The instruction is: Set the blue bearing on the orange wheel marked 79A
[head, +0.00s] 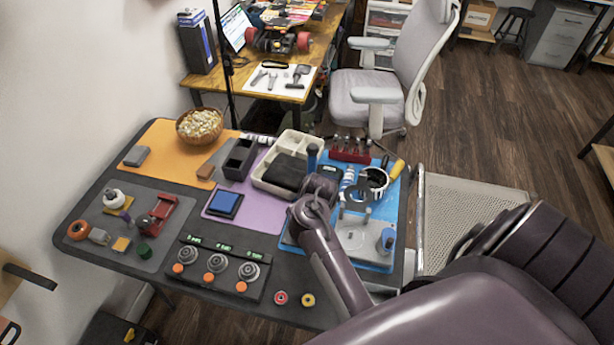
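An orange wheel (77,230) lies at the left edge of the grey mat on the table. It is too small to read any marking on it. I cannot make out a blue bearing; my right arm covers part of the table's front right. A red ring (281,298) and a yellow ring (307,300), bearing-like, lie at the front edge beside that arm. My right arm reaches in from the right, over the blue mat. Its gripper end is around the grey parts above that mat, and its fingers cannot be told apart from the tools. My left gripper is not in view.
The grey mat (172,213) also holds a white wheel (114,199), a red part (163,207) and a green wheel (144,251). A dark panel (218,268) with several round fixtures stands at the front. A wicker bowl (200,125) and beige tray (268,180) stand farther back.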

